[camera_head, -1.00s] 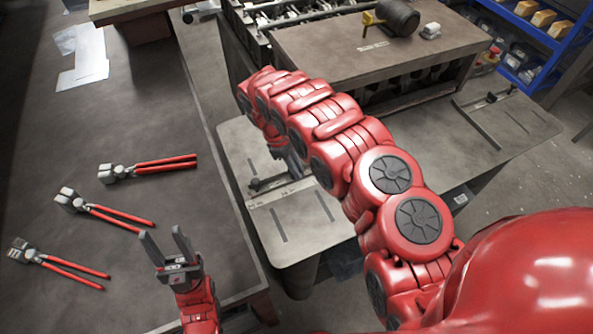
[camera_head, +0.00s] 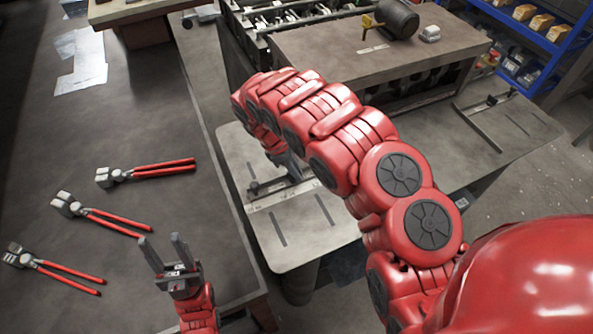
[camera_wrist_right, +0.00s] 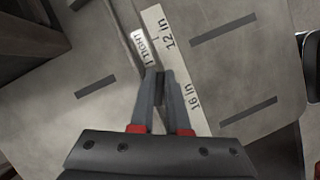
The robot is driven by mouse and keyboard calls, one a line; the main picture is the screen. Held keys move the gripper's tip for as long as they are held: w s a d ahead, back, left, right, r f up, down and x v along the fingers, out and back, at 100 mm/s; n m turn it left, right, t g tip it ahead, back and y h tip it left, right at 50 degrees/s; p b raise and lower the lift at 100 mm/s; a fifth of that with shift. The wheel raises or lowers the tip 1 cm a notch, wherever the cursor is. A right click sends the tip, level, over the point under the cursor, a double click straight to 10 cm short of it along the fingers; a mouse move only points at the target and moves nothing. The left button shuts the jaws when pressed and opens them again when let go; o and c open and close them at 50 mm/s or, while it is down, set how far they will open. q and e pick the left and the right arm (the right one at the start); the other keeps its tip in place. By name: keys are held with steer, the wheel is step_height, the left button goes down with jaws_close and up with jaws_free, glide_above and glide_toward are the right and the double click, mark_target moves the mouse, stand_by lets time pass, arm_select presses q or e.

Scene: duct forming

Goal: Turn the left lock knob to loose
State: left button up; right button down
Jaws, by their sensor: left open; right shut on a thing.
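My right arm reaches across the grey forming table (camera_head: 300,245) to its left part. My right gripper (camera_head: 293,174) is shut there, mostly hidden by the arm in the head view. In the right wrist view the gripper (camera_wrist_right: 161,74) has its fingers close together beside a white scale strip (camera_wrist_right: 176,60) marked 12 in and 16 in, and a small white label (camera_wrist_right: 144,48). The left lock knob is hidden between or under the fingertips, so its turn angle cannot be told. My left gripper (camera_head: 166,254) is open and empty over the dark bench.
Several red-handled tools (camera_head: 100,213) lie on the dark bench (camera_head: 150,90) at left. A brown machine block (camera_head: 375,50) stands behind the forming table. Another bar with a dark knob (camera_head: 491,100) is at the table's right. A blue shelf (camera_head: 520,45) stands far right.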

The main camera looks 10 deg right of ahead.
steer(key=c, duration=1)
jaws_free()
steer(key=shift+c, duration=0.2)
steer(key=shift+o, duration=0.7)
steer(key=shift+r, duration=0.1)
